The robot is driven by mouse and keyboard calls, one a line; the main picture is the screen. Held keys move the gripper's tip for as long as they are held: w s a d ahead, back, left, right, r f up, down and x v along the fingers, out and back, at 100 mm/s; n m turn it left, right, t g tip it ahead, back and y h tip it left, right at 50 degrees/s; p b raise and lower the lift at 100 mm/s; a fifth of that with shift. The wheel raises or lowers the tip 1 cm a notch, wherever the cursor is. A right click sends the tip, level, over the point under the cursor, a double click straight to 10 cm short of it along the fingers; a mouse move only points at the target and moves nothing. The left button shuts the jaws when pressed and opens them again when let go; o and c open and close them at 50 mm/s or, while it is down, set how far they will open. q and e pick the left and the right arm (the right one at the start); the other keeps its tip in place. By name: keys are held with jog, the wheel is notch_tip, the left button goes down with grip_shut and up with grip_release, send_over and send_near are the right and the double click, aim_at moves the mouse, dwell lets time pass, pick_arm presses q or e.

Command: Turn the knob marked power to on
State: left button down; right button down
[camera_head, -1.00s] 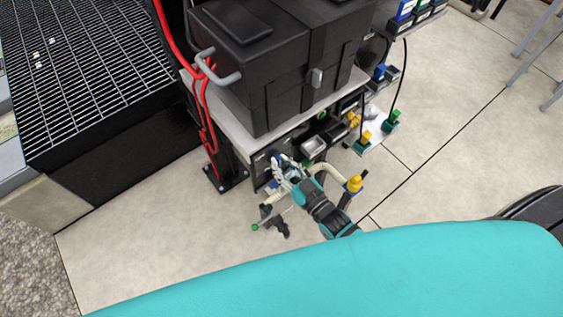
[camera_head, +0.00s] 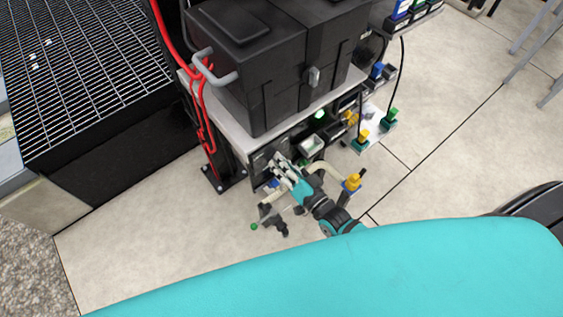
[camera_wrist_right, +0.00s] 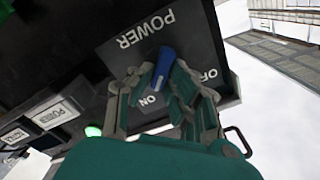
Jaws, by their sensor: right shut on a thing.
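The power knob (camera_wrist_right: 165,66) is a blue bar on a dark panel (camera_wrist_right: 196,40), with the word POWER beside it and the labels ON and OFF near it. In the right wrist view my right gripper (camera_wrist_right: 158,78) is shut on the knob, with its fingers on either side. One end of the bar lies towards the ON label. The fingers partly hide it, so its exact angle is hard to tell. In the head view the right gripper (camera_head: 276,163) is at the panel under the tabletop, and the knob is hidden there. My left gripper is not in view.
A large black case (camera_head: 285,65) stands on the white tabletop (camera_head: 225,117) above the panel. A green light (camera_head: 319,114) glows under the tabletop. Red hoses (camera_head: 202,115) hang at the left. A yellow-topped fitting (camera_head: 352,182) stands near my right arm. The floor in front is open.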

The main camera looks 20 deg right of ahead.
dwell(0.6)
jog(key=c, duration=1.3)
grip_release()
jog(key=shift+s, duration=0.1)
jog(key=v, duration=1.2)
